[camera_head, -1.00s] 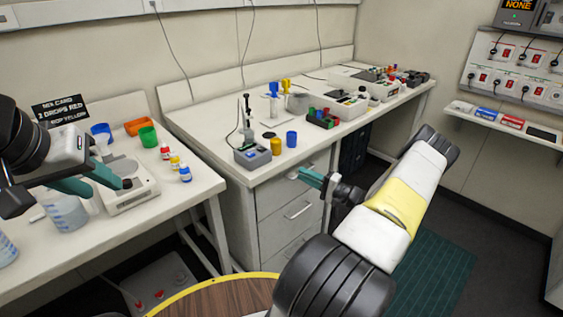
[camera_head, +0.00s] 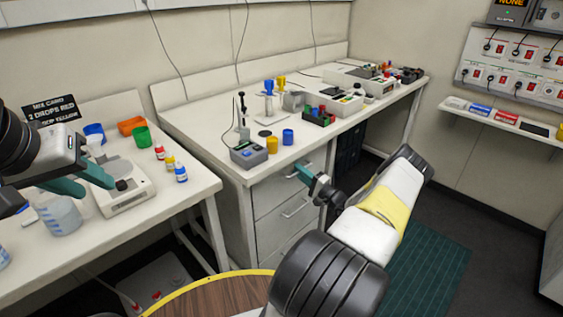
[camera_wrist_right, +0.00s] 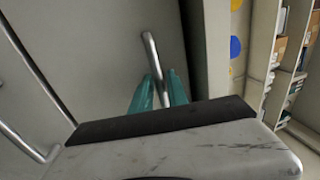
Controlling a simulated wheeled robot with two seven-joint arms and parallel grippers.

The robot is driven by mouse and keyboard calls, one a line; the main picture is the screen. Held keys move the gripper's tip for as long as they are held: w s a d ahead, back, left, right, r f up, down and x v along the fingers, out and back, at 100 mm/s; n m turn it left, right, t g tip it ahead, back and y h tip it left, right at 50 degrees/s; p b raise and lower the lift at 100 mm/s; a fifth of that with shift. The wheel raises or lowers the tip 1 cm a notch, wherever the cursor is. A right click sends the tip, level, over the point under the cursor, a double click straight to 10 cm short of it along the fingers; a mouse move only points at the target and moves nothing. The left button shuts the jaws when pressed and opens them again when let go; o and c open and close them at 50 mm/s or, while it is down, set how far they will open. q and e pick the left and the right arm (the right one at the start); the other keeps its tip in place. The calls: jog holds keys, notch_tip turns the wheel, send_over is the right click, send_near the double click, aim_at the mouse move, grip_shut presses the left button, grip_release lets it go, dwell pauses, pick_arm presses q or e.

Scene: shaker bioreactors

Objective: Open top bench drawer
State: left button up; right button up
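The bench drawer unit (camera_head: 268,200) stands under the middle bench and its drawer fronts look shut. My right gripper (camera_head: 300,171) is at the top drawer front, covering most of its handle in the head view. In the right wrist view, the top drawer's bar handle (camera_wrist_right: 151,52) runs between the two teal fingers of my right gripper (camera_wrist_right: 160,76). The fingers stand apart, with a narrow gap beside the bar. The middle drawer handle (camera_head: 295,208) lies below. My left gripper (camera_head: 98,187) is open and empty over the left bench, near a white scale (camera_head: 125,196).
A grey device (camera_head: 248,154) and yellow and blue cups (camera_head: 288,136) stand on the bench top above the drawers. Dropper bottles (camera_head: 169,163) and a beaker (camera_head: 62,216) stand on the left bench. A round wooden top (camera_head: 215,298) is in front.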

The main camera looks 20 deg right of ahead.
grip_shut()
dwell(1.4)
